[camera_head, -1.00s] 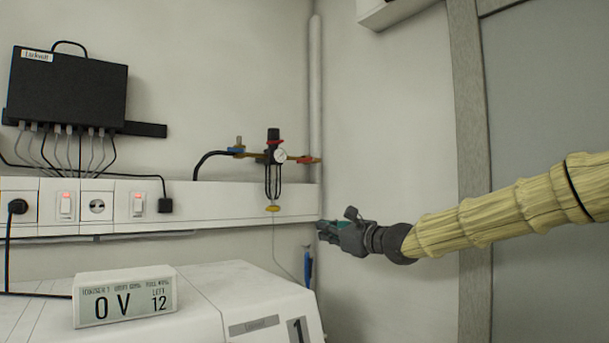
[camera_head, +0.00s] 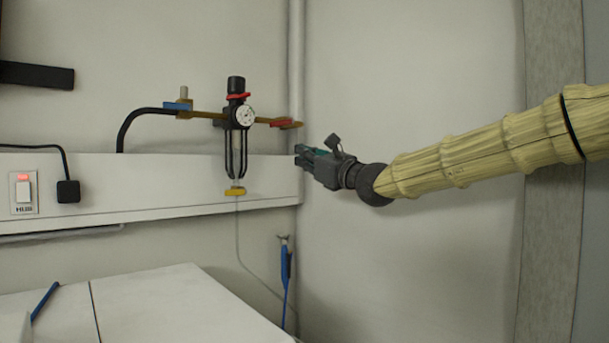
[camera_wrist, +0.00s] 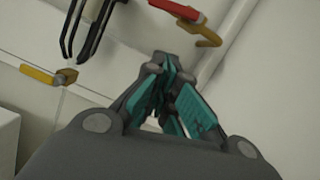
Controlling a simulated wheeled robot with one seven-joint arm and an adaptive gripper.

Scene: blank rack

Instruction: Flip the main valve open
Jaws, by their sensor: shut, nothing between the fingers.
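A red valve handle (camera_head: 281,122) sits on the right end of the brass pipe line, beside the vertical wall pipe. A blue valve handle (camera_head: 177,106) sits on the left end of the line. Which one is the main valve is not labelled. My gripper (camera_head: 298,155) is shut and empty, below and slightly right of the red handle in the head view, apart from it. In the wrist view the red handle (camera_wrist: 176,9) and brass pipe end (camera_wrist: 207,38) show at the top, beyond the teal-padded fingertips (camera_wrist: 168,62).
The white wall rail (camera_head: 140,190) runs just below. A vertical pipe (camera_head: 296,60) stands in the corner. A white bench unit (camera_head: 170,310) is at lower left.

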